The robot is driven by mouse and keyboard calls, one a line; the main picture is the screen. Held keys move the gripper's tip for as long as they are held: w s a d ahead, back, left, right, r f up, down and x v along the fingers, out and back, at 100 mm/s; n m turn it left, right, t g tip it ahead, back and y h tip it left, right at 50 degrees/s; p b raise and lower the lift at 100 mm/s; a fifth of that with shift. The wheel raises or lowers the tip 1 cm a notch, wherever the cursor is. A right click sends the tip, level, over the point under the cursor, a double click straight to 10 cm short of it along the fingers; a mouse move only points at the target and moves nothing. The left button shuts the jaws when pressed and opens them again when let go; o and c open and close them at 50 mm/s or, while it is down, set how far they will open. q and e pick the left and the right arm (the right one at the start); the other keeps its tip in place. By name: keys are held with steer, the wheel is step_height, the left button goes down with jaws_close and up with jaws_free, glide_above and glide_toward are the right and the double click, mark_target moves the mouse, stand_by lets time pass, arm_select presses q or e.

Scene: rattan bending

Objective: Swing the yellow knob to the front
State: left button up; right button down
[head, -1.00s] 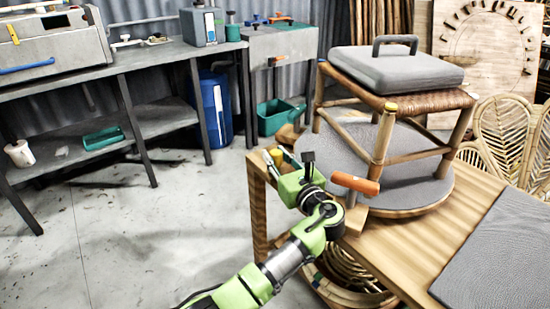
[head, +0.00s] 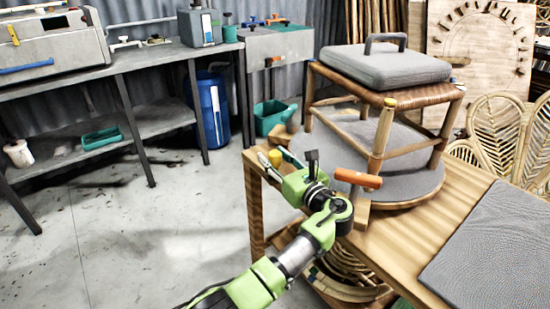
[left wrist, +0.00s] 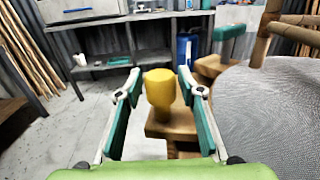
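The yellow knob (head: 275,158) stands upright near the left edge of the wooden table, beside the round grey turntable (head: 425,176). My left gripper (head: 284,160) is at the knob in the head view. In the left wrist view the yellow knob (left wrist: 159,88) sits on a wooden block (left wrist: 172,126), between the two spread teal fingers of my left gripper (left wrist: 157,84). Gaps show on both sides of the knob, so the fingers look open around it without gripping. My right gripper is not in view.
A rattan stool (head: 420,95) with a grey handled weight (head: 388,68) stands on the turntable. An orange handle (head: 357,178) is just right of my left gripper. A grey mat (head: 490,240) lies at the table's right. Open floor (head: 150,240) is to the left.

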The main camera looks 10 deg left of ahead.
arm_select(q)
step_height(320, 180, up, 10)
stand_by(0.8)
steer(key=shift+c, duration=0.4)
